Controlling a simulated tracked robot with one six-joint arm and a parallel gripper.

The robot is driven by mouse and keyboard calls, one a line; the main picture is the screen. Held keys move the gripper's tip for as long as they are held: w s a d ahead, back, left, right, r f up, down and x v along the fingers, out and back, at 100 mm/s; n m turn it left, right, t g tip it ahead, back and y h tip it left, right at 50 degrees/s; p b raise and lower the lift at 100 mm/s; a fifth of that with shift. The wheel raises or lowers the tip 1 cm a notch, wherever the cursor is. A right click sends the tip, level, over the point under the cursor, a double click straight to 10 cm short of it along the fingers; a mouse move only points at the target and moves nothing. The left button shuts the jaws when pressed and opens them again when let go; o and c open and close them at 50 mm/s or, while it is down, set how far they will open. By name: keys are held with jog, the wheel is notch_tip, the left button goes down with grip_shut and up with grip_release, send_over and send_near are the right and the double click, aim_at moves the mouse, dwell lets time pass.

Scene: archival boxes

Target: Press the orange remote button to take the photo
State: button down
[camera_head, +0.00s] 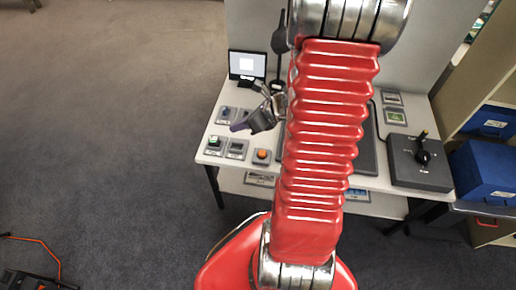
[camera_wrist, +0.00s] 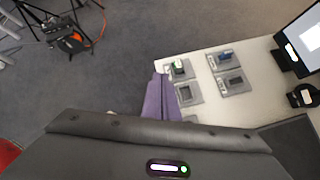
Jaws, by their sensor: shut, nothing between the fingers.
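The orange button (camera_head: 262,154) sits on a small grey base at the front edge of the white table (camera_head: 207,168). My gripper (camera_head: 238,127) is shut and empty, with its purple fingers together. It is above the table, up and to the left of the orange button in the head view, and looks apart from it. In the wrist view the purple fingers (camera_wrist: 157,98) point toward the table's corner with the small panels. The orange button does not show in the wrist view.
A green-button panel (camera_head: 214,143) and a grey panel (camera_head: 236,149) stand left of the orange button, with a blue-switch panel (camera_wrist: 226,56) behind. A monitor (camera_head: 247,65) is at the back. A dark lever box (camera_head: 420,170) stands at the right, near blue boxes (camera_head: 487,172).

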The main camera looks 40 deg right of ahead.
aim_at(265, 154)
jog(key=s+d+f+m+t+h, duration=0.1)
jog(key=s+d+f+m+h, duration=0.1)
jog(key=d+f+m, duration=0.6)
jog(key=shift+s+d+f+m, duration=0.2)
jog(key=shift+s+d+m, duration=0.4)
jog(key=shift+s, duration=0.15)
jog(key=shift+a+f, duration=0.1)
jog(key=shift+f, duration=4.3)
jog(key=shift+f, duration=0.85)
jog(key=shift+r, duration=0.95)
jog(key=shift+r, duration=2.5)
